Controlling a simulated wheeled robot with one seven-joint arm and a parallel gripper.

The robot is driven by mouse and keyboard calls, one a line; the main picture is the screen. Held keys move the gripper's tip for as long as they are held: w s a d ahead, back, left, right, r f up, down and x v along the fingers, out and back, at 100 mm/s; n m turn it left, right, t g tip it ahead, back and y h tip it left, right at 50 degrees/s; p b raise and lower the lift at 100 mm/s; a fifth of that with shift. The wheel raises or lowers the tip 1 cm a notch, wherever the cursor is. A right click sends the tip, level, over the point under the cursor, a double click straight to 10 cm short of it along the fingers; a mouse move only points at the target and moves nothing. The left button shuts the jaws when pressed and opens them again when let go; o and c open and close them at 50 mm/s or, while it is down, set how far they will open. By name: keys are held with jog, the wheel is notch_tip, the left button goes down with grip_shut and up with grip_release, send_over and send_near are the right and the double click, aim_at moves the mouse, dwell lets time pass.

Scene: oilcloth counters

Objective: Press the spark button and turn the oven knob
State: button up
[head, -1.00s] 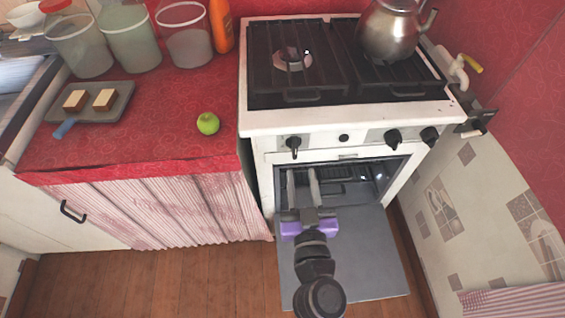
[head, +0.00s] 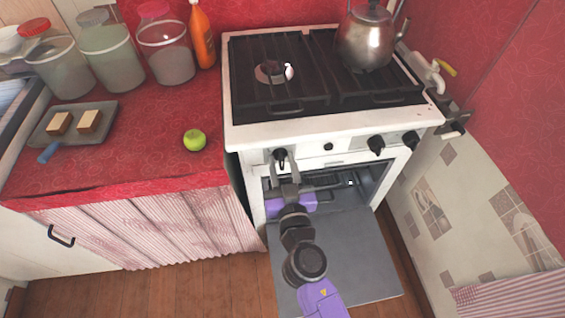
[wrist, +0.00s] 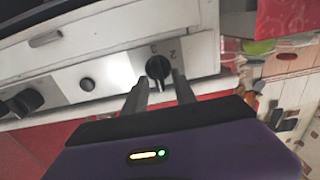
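The white stove has a front panel with a black left knob (head: 280,155), a small round black spark button (head: 328,146), and two more black knobs (head: 376,144) at the right. My gripper (head: 284,172) is just below the left knob in the head view. In the wrist view its two fingers (wrist: 158,92) are apart, pointing at the left knob (wrist: 158,68), one to each side of its lower part. Whether they touch it I cannot tell. The button also shows in the wrist view (wrist: 87,84). The oven door (head: 335,255) hangs open.
A kettle (head: 367,38) stands on the stove grate. On the red counter are a green apple (head: 194,139), a tray (head: 95,133) with two cake pieces, several jars and an orange bottle (head: 202,38). My arm is above the open door.

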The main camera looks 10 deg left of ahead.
grip_shut()
jog(key=shift+n, duration=0.3)
jog(key=n, duration=0.1)
jog(key=n+b, duration=0.1)
jog(key=n, duration=0.3)
jog(key=shift+a+f+b, duration=0.15)
jog(key=shift+a+b, duration=0.1)
jog(key=shift+b, duration=0.1)
jog(key=n, duration=0.5)
jog(key=shift+s+a+f+n, duration=0.15)
jog(key=shift+a+n, duration=0.1)
jog(key=shift+n, duration=0.15)
jog(key=n, duration=0.6)
jog(key=shift+f, duration=0.3)
jog(key=n, duration=0.6)
jog(key=shift+f, duration=0.3)
jog(key=shift+n, duration=0.3)
